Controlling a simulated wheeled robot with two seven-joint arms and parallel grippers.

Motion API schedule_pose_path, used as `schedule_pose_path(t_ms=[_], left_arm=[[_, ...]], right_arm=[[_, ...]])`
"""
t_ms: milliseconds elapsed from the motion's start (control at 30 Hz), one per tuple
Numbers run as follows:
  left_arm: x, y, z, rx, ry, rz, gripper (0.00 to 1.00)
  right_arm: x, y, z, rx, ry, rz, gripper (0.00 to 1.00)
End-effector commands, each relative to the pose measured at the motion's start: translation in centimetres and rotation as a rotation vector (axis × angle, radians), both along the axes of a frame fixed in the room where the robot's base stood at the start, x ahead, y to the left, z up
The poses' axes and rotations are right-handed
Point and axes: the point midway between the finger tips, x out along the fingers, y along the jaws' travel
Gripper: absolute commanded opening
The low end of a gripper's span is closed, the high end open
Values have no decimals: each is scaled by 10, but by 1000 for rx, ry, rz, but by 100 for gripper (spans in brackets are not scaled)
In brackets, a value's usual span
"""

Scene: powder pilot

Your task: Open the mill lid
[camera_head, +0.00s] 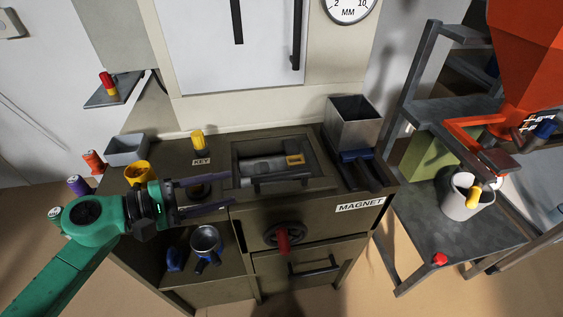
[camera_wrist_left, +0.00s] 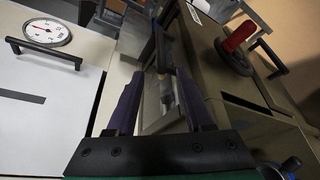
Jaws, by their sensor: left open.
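The mill is a dark cabinet (camera_head: 215,227) with a framed rectangular lid (camera_head: 325,160) in its top. A grey part and a yellow-framed piece show inside the frame. A dark bar handle (camera_head: 285,177) runs along the lid's front edge. The lid looks shut, lying level with the top. My left gripper (camera_head: 233,192) is open, with its two long dark fingers pointing right at the left end of the handle. In the left wrist view the lid frame (camera_wrist_left: 163,123) and the dark handle bar (camera_wrist_left: 160,50) lie ahead between the fingers; contact cannot be told. My right gripper is out of view.
A red-handled wheel (camera_head: 283,238) sticks out of the cabinet's front. A metal bin (camera_head: 353,122) stands at the right of the top. A yellow knob (camera_head: 198,140) by the KEY label and an orange-yellow cup (camera_head: 138,173) stand left, near my arm.

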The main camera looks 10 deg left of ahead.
Motion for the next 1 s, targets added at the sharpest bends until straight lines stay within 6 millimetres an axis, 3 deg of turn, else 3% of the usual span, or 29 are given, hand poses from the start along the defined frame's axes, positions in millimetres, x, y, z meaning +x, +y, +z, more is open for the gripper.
schedule_pose_path(t_ms=[200, 267, 700, 1000], left_arm=[[23, -30, -4, -2, -2, -1, 52], [30, -39, -7, 2, -2, -1, 52], [77, -100, -23, -5, 1, 7, 52], [81, -108, -30, -2, 3, 3, 52]], right_arm=[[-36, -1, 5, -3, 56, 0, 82], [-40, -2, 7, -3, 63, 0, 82], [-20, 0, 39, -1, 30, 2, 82], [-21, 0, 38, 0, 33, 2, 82]])
